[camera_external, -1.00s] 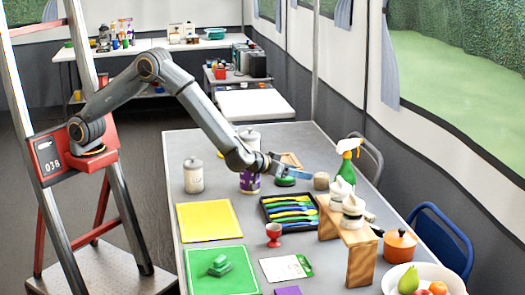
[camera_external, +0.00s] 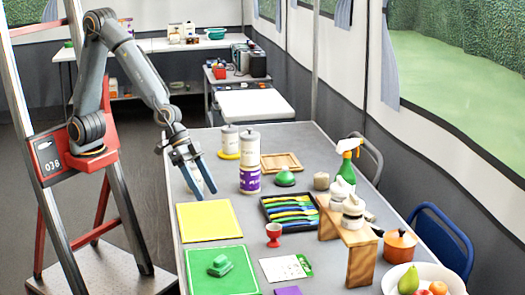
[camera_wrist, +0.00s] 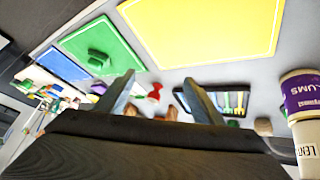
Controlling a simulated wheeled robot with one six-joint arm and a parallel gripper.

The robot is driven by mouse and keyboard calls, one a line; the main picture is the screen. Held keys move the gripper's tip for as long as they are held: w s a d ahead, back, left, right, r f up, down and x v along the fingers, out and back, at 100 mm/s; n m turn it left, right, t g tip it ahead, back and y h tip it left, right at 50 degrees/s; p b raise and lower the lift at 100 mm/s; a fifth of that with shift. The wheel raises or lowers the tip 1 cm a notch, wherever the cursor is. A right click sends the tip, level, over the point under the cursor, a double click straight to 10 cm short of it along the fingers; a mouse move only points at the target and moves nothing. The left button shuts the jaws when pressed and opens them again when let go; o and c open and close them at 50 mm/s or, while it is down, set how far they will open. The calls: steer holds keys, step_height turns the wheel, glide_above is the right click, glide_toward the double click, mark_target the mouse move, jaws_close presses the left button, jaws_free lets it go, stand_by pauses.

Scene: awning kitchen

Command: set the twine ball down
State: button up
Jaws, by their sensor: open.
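The twine ball (camera_external: 321,181) is a small beige-brown lump resting on the grey table (camera_external: 225,225), right of the green dome-shaped thing and behind the cutlery tray. It also seems to show at the right of the wrist view (camera_wrist: 263,127). My gripper (camera_external: 206,193) is open and empty, pointing down above the table's left side, just behind the yellow board and well left of the ball. In the wrist view my two fingers (camera_wrist: 158,77) stand apart with nothing between them.
A purple-labelled jar (camera_external: 249,180) and a white canister (camera_external: 229,143) stand right of my gripper. The yellow board (camera_external: 207,221), green board (camera_external: 245,270), red egg cup (camera_external: 274,235) and cutlery tray (camera_external: 290,212) lie nearer. A spray bottle (camera_external: 347,160) stands behind the ball.

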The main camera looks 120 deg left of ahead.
steer(key=s+f+m+g, duration=0.1)
steer(key=s+m+g, duration=0.1)
steer(key=s, duration=1.3)
steer(key=s+d+f+m+g, duration=0.1)
steer(key=s+g, duration=0.4)
steer(key=s, duration=0.9)
steer(key=shift+s+d+f+m+y, duration=0.3)
steer(key=shift+s+f+m+y, duration=0.1)
steer(key=shift+f+m, duration=0.1)
steer(key=shift+r, duration=0.1)
steer(key=shift+n, duration=0.6)
steer(key=shift+s+a+r+p, duration=0.15)
steer(key=shift+a+r+p, duration=0.3)
steer(key=shift+r+p, duration=0.75)
steer(key=shift+s+a+r+p, duration=0.15)
steer(key=shift+a+r+p, duration=0.3)
steer(key=shift+p, duration=1.45)
steer(key=shift+s+a+r+p, duration=0.15)
steer(key=shift+a+r+p, duration=0.3)
steer(key=shift+r+p, duration=0.75)
